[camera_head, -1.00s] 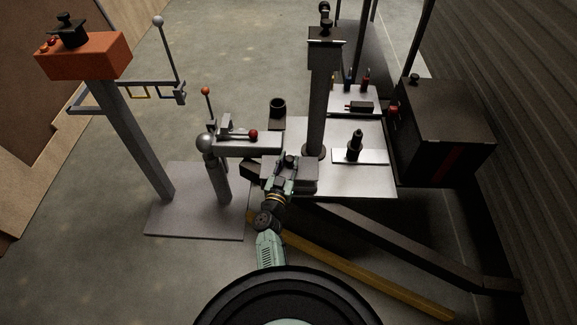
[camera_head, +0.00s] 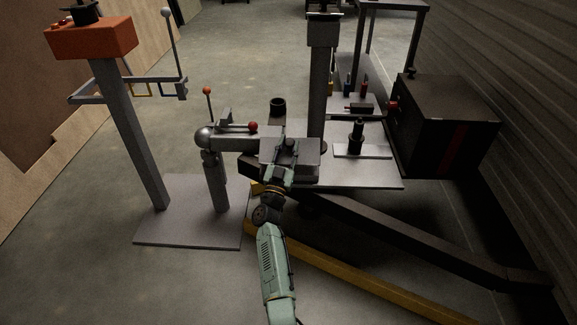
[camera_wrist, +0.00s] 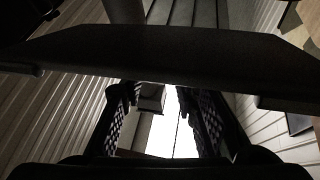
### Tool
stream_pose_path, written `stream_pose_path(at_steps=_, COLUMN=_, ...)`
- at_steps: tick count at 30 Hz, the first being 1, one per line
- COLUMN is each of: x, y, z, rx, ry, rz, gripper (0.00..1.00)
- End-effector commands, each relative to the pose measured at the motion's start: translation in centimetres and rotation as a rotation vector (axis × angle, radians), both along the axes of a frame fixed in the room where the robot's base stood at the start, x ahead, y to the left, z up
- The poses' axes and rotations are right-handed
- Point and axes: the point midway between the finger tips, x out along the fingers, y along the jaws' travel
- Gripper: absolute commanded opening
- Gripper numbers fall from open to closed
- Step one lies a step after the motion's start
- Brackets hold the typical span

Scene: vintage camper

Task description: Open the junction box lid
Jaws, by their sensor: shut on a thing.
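The junction box (camera_head: 306,176) is a small grey box on the tow hitch frame, left of the dark column's foot in the head view. Its grey lid (camera_head: 300,154) appears tilted up at the near side. My gripper (camera_head: 284,166) is at the lid's near edge and is shut on it. In the wrist view my gripper (camera_wrist: 155,92) has its two ridged fingers a little apart. A dark slab, apparently the lid (camera_wrist: 160,52), spans the view at the fingertips. The grip point itself and the box's inside are hidden.
A ball hitch post (camera_head: 213,165) with a red-knobbed lever stands close on the left. An orange box on a post (camera_head: 92,40) is farther left. A dark cabinet (camera_head: 446,125) stands right. A yellow bar (camera_head: 345,272) and a dark beam (camera_head: 410,238) run low to the right.

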Motion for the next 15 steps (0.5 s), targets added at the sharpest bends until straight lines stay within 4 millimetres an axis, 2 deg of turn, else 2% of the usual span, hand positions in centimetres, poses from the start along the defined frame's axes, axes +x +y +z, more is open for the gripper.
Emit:
stream_pose_path(at_steps=1, x=0.06, y=0.06, z=-0.54, rx=-0.002, ry=-0.017, rz=-0.001, gripper=0.0)
stream_pose_path(at_steps=15, x=0.15, y=0.06, z=0.25, rx=-0.005, ry=-0.087, rz=-0.001, gripper=0.0)
